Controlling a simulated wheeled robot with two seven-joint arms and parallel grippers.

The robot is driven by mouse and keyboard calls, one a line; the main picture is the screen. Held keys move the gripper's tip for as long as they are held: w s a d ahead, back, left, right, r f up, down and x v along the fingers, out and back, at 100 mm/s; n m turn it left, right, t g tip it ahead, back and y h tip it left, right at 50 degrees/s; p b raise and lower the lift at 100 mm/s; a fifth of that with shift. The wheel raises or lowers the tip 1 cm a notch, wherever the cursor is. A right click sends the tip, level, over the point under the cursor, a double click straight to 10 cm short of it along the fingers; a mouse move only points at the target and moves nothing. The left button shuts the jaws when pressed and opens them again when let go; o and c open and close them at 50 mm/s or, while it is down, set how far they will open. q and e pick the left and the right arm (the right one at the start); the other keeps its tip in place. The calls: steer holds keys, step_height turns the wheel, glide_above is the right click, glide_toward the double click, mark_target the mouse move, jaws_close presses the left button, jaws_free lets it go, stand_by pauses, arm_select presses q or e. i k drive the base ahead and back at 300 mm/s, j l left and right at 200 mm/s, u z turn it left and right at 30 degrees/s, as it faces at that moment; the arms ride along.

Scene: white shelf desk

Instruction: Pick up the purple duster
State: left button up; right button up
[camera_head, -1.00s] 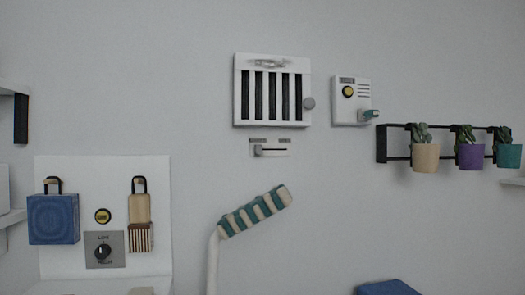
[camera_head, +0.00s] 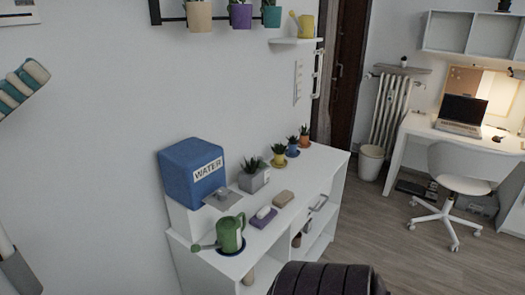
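A flat purple piece (camera_head: 263,218) with a white block on top lies on the white shelf desk (camera_head: 290,215). It is small, and I cannot tell whether it is the purple duster. A tan block (camera_head: 284,199) lies just behind and to the right of it. A green watering can (camera_head: 229,238) stands in front of it to the left. Neither of my grippers is in view.
A blue water box (camera_head: 190,178) and a grey planter (camera_head: 253,178) stand behind the purple piece, with small potted plants to the right. A dark ribbed object (camera_head: 325,282) is at the bottom edge. Open floor (camera_head: 385,235) lies right, before a white chair (camera_head: 462,172).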

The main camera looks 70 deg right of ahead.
mark_target(265, 215)
steer(key=z, duration=2.2)
